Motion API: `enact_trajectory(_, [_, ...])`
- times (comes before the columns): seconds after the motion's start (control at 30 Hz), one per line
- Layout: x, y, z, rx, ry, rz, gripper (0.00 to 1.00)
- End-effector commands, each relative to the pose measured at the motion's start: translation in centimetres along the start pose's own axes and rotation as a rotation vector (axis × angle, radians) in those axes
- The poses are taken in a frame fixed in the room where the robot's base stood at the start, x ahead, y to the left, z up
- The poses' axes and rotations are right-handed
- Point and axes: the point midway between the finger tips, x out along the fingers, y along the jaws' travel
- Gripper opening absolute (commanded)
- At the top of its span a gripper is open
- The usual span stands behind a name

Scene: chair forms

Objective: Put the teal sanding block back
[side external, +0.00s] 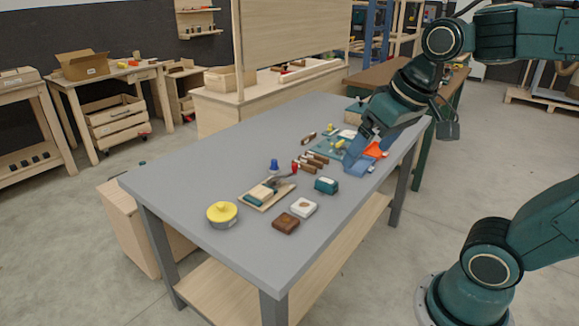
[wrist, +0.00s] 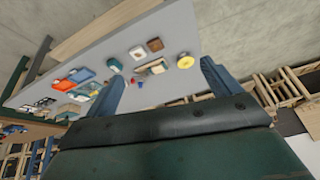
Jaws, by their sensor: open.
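The teal sanding block (side external: 326,186) appears to be the rounded teal block lying on the grey table, right of a wooden board (side external: 267,194). The block also shows in the wrist view (wrist: 115,65). My gripper (side external: 362,150) is over the far right part of the table, apart from the teal block. In the wrist view its two blue fingers (wrist: 164,72) are spread wide with nothing between them. A resting place for the block cannot be made out for certain.
A white block (side external: 304,207) and a brown block (side external: 286,223) lie near the front edge. A yellow-lidded tin (side external: 222,214) stands at left, a blue piece (side external: 273,166) behind the board. Several brown-handled tools (side external: 314,161) and an orange item (side external: 375,150) lie further back. The table's left end is clear.

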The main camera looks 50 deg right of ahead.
Motion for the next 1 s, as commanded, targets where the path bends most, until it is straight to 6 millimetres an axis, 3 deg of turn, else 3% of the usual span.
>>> enact_trajectory(0.13, [-0.4,-0.5,3.1,-0.106,0.036,-0.022,0.89])
enact_trajectory(0.33, [-0.3,-0.6,5.4,-0.190,0.061,-0.037,0.89])
enact_trajectory(1.0, [-0.2,-0.7,5.8,-0.206,0.065,-0.040,0.89])
